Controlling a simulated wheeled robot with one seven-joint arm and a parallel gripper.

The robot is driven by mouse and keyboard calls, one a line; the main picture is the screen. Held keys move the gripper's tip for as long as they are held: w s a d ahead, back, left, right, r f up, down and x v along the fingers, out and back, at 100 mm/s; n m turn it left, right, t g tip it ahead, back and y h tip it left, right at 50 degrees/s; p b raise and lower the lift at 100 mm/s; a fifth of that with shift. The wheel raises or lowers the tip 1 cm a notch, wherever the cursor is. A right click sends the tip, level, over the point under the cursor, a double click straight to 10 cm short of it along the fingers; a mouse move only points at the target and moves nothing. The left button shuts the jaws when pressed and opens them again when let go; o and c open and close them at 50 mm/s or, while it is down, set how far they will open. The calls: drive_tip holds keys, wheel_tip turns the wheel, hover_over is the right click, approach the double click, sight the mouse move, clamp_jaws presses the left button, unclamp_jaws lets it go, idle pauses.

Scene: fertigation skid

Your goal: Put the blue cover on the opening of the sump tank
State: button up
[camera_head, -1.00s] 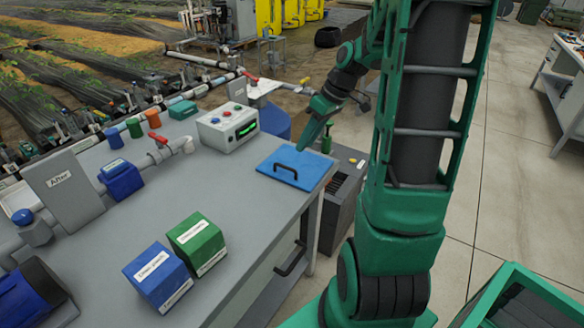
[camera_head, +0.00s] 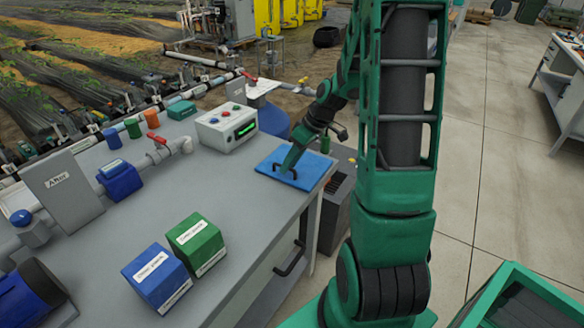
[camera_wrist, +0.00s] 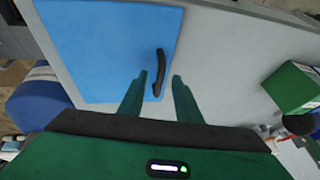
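The blue cover (camera_head: 308,165) is a flat square plate with a black handle (camera_wrist: 159,73). It lies flat at the right corner of the grey bench top. My gripper (camera_head: 285,171) is over the cover at its handle. In the wrist view my gripper (camera_wrist: 160,82) is open, with one green finger on each side of the handle. Whether the fingers touch the handle or the plate I cannot tell. The sump tank's opening cannot be made out; a blue rounded tank (camera_head: 273,121) partly shows behind the bench.
A control box (camera_head: 227,128) with buttons stands behind the cover on the bench (camera_head: 150,220). A green box (camera_head: 196,243) and a blue box (camera_head: 157,277) stand near the front edge. Pipes and a blue meter (camera_head: 120,180) are at the left.

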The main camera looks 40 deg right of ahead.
drive_tip(key=shift+w+a+f, duration=0.15)
drive_tip(key=shift+f, duration=0.3)
clamp_jaws()
idle(1.1)
